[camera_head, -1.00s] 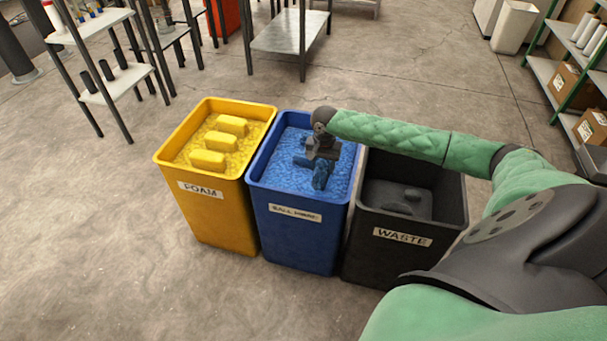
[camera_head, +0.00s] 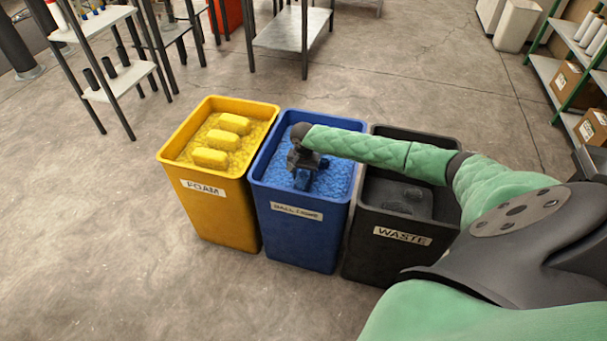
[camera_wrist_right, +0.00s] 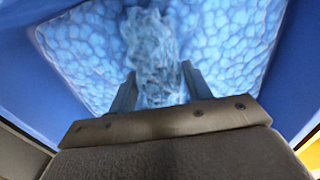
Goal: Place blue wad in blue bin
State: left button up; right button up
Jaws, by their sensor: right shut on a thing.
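The blue bin (camera_head: 300,232) stands in the middle of three bins and is filled with blue material. My right gripper (camera_head: 303,172) is over the bin's opening, pointing down. It is shut on a blue wad (camera_head: 304,182), which it holds at or just above the blue fill; the exact gap cannot be told. In the right wrist view the wad (camera_wrist_right: 155,65) shows between the two fingers (camera_wrist_right: 158,90), with the blue fill (camera_wrist_right: 85,55) behind it. My left gripper is not in view.
A yellow foam bin (camera_head: 215,207) with yellow blocks stands close on the left. A black waste bin (camera_head: 393,245) with dark lumps stands close on the right, under my right arm. Shelves (camera_head: 105,60) and a metal table (camera_head: 290,30) are farther back. The floor in front is clear.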

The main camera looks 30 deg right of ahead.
aim_at(304, 173)
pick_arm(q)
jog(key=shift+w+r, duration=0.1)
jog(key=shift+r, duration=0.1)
pick_arm(e)
jog(key=o, duration=1)
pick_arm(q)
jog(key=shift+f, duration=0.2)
pick_arm(e)
jog(key=shift+r, duration=0.4)
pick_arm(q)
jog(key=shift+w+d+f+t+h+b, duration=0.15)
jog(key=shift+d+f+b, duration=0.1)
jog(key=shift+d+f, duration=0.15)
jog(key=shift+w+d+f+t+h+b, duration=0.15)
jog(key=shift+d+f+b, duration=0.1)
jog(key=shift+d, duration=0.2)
pick_arm(e)
notch_tip(304, 173, up, 11)
jog(key=shift+r, duration=0.15)
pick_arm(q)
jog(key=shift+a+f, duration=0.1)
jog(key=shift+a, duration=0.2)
